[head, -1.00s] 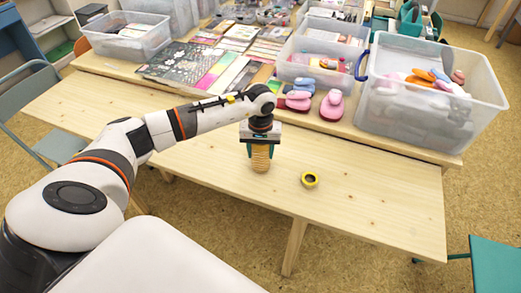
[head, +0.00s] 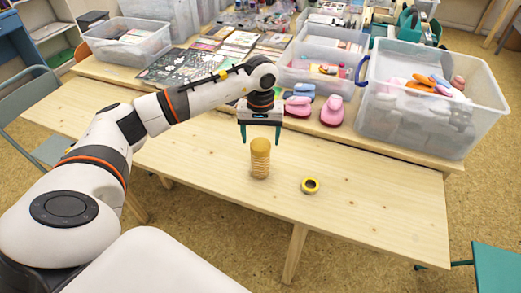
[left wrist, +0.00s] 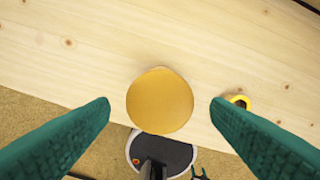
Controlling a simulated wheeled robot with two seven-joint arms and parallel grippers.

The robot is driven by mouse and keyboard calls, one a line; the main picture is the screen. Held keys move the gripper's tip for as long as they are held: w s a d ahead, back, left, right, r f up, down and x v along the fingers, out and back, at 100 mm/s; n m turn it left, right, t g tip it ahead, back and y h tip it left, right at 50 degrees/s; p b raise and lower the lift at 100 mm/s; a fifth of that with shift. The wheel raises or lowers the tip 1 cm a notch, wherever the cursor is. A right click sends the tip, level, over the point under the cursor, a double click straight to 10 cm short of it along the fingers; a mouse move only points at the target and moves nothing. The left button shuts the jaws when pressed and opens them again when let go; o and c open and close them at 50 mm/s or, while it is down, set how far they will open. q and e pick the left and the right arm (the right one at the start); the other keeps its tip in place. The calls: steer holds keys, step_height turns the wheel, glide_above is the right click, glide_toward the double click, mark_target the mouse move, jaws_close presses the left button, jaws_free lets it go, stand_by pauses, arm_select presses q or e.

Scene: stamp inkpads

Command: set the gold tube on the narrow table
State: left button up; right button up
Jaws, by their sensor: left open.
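The gold tube (head: 260,160) stands upright on the narrow wooden table (head: 375,215), near its middle. In the left wrist view its round gold top (left wrist: 160,101) shows from above, between the fingers and apart from both. My left gripper (head: 260,136), with teal fingers, is open and empty just above the tube. Its fingers also show wide apart in the left wrist view (left wrist: 160,108). My right gripper is not in view.
A yellow tape roll (head: 310,186) lies on the narrow table right of the tube. Behind, a higher table holds clear bins (head: 415,125), pink stampers (head: 332,109) and patterned sheets (head: 180,67). The narrow table's right part is clear.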

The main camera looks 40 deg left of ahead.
arm_select(q)
steer(key=shift+r, duration=1.8)
